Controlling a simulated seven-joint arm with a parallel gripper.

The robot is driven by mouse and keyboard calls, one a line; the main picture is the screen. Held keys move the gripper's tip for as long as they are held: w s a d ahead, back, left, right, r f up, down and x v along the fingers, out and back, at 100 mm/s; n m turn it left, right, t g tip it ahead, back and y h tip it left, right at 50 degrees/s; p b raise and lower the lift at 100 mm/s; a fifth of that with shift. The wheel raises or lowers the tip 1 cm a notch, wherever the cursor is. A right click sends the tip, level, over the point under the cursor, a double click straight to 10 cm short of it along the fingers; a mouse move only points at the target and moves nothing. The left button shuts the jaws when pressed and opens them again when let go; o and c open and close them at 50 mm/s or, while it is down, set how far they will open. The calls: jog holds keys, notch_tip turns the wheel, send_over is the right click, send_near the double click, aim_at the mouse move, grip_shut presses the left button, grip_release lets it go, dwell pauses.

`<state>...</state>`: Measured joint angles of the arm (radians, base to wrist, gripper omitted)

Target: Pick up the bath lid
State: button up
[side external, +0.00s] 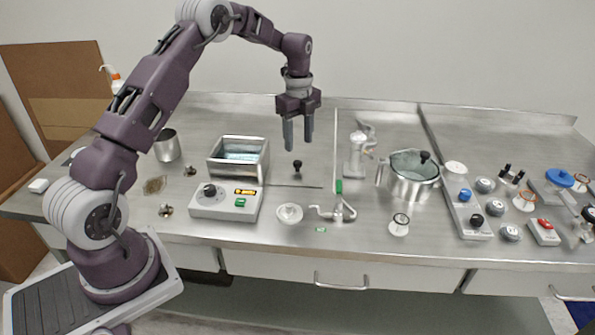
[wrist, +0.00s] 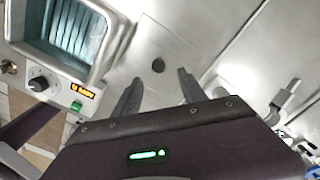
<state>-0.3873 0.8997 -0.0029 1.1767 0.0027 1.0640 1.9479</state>
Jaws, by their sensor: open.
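The bath lid (side external: 308,178) is a flat steel plate lying on the steel bench, hard to tell from the bench top. Its black knob (side external: 297,165) stands upright on it. In the wrist view the knob (wrist: 158,66) is a dark round spot on the plate. My gripper (side external: 298,146) points straight down above the knob, open and empty, apart from it. In the wrist view the fingertips of my gripper (wrist: 159,77) lie either side of the line to the knob. The open water bath (side external: 238,145) stands just left of the lid.
The bath's control box (side external: 225,202) is in front of it. A white funnel-like dish (side external: 289,214) and a valve with a green handle (side external: 339,188) stand in front of the lid. A steel pot (side external: 410,187) with a glass lid is farther right.

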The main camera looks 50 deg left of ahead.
aim_at(297, 162)
notch_tip(297, 162, down, 7)
jog(key=shift+s+f, duration=0.1)
jog(key=shift+s, duration=0.05)
grip_shut()
